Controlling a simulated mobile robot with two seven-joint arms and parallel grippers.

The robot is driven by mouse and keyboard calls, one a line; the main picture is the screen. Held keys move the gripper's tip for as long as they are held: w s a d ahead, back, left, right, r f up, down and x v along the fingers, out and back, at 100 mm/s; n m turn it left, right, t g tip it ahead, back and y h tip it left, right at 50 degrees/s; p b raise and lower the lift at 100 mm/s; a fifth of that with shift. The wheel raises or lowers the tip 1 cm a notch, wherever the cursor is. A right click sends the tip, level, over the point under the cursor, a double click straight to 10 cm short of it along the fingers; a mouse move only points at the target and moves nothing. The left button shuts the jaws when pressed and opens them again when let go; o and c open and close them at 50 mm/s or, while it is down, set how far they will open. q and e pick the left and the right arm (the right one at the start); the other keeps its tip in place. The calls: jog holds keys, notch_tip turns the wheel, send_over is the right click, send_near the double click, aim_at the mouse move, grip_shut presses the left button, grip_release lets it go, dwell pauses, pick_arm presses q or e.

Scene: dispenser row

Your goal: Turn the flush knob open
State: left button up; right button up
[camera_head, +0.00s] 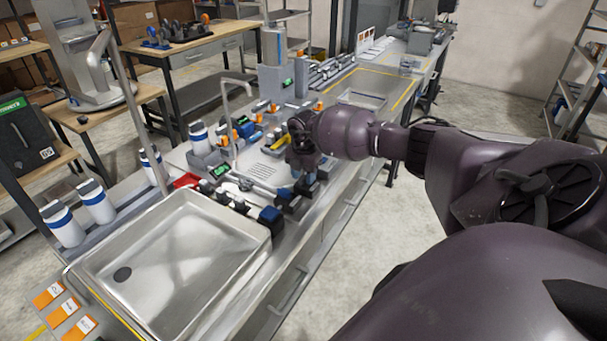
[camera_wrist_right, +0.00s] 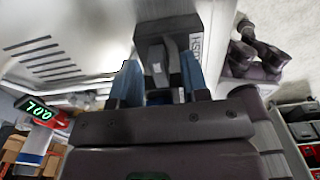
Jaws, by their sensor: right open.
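My right gripper (camera_head: 302,176) is low over the front edge of the bench, pointing down among small dark blocks. In the right wrist view my right gripper (camera_wrist_right: 162,82) is open, with one blue fingertip on each side of the flush knob (camera_wrist_right: 171,48). The knob is a grey lever-like piece on a dark block, with a partly readable label beside it. I cannot tell whether the fingertips touch the knob. In the head view the gripper covers this spot, so the knob is not clear there. My left gripper is not in view.
A steel sink (camera_head: 175,260) fills the bench's near left end. A dark block with a blue top (camera_head: 269,216) stands beside its corner. A thin tap (camera_head: 230,120) rises behind the gripper. A green digital display (camera_wrist_right: 37,107) shows in the wrist view.

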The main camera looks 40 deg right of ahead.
grip_shut()
